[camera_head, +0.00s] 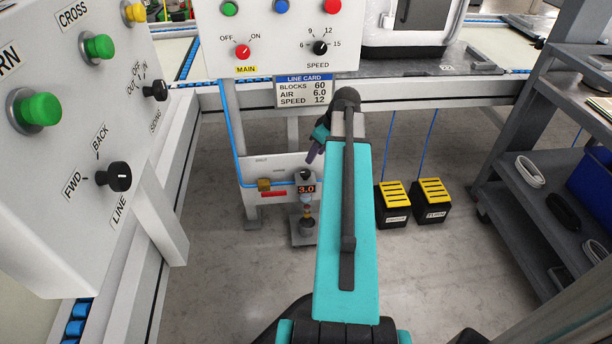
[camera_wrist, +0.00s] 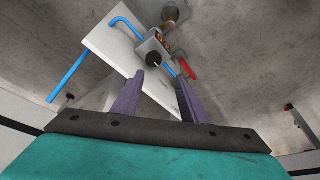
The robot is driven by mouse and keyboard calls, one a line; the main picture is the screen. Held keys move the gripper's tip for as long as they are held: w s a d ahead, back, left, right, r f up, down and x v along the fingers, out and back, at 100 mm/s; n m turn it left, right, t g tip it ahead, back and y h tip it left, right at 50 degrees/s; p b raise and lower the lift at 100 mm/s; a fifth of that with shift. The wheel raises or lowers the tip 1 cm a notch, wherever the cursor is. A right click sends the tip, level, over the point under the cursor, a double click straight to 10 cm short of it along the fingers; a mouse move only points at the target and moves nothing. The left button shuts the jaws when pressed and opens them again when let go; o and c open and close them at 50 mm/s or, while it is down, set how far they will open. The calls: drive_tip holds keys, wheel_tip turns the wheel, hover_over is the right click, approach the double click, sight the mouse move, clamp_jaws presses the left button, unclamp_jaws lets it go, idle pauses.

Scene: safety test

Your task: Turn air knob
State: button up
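The air knob is a small black knob (camera_head: 305,173) on top of a grey regulator. The regulator's display (camera_head: 306,189) reads 3.0 in the head view. In the wrist view the black knob (camera_wrist: 153,59) lies just beyond the fingertips, with a light line across its top. My gripper (camera_head: 314,153) has purple fingers and is above the knob in the head view. In the wrist view my gripper (camera_wrist: 162,76) is open, its fingers apart with nothing between them. A gap seems to remain between fingertips and knob.
A line card (camera_head: 303,91) reads blocks 60, air 6.0, speed 12. A white plate (camera_head: 262,166) with a blue hose (camera_head: 236,140) and a red handle (camera_wrist: 187,68) is beside the regulator. Black-and-yellow pedals (camera_head: 394,204) stand right. A control panel (camera_head: 70,130) fills the left.

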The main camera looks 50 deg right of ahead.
sight(306, 172)
drive_tip(key=shift+s+d+r, duration=0.1)
drive_tip(key=shift+d+r, duration=0.3)
drive_tip(key=shift+d, duration=0.25)
drive_tip(key=shift+f, duration=0.1)
drive_tip(key=b+x, duration=0.5)
drive_tip(key=x, duration=0.8)
drive_tip(key=shift+d+f+b, duration=0.1)
drive_tip(key=shift+f+b, duration=0.25)
drive_tip(key=shift+b, duration=0.05)
drive_tip(key=c, duration=0.8)
